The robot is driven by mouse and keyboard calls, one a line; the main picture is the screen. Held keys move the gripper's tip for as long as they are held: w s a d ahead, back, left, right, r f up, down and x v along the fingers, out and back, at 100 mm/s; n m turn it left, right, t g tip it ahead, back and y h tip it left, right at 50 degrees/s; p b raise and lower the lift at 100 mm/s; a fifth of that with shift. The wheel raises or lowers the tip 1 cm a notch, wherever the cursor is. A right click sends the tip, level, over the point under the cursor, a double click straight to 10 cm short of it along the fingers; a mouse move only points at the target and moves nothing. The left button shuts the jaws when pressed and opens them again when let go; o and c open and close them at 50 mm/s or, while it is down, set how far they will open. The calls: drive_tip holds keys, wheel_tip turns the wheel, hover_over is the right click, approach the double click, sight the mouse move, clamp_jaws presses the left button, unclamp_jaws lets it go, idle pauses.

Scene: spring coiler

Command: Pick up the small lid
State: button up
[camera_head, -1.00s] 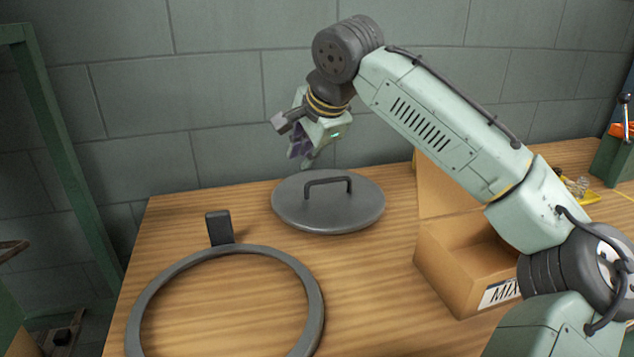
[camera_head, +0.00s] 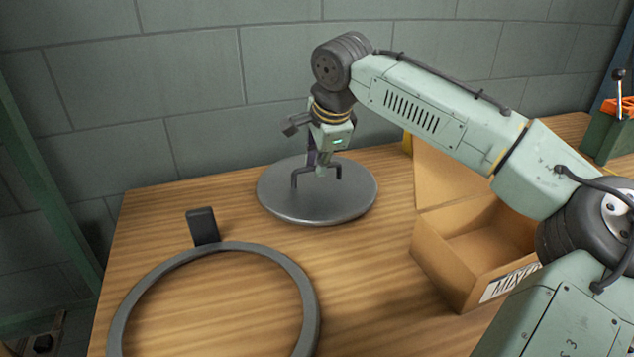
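The small lid (camera_head: 318,207) is a round dark grey disc lying flat on the wooden table, toward its back edge. Its bar handle (camera_head: 296,180) stands up from the middle. My gripper (camera_head: 319,170) points down directly over the lid, with its fingertips at the height of the handle's top bar. The gripper body and fingers cover the middle of the handle. I cannot tell whether the fingers are apart or closed on the bar.
A large dark ring with an upright tab (camera_head: 203,226) lies at the front left of the table. An open cardboard box (camera_head: 447,262) with a label stands to the right. Bare wood (camera_head: 365,260) lies between ring and box. A block wall rises behind.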

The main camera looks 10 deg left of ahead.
drive_tip(key=shift+x, duration=1.25)
drive_tip(key=shift+c, duration=0.5)
clamp_jaws()
drive_tip(key=shift+r, duration=0.15)
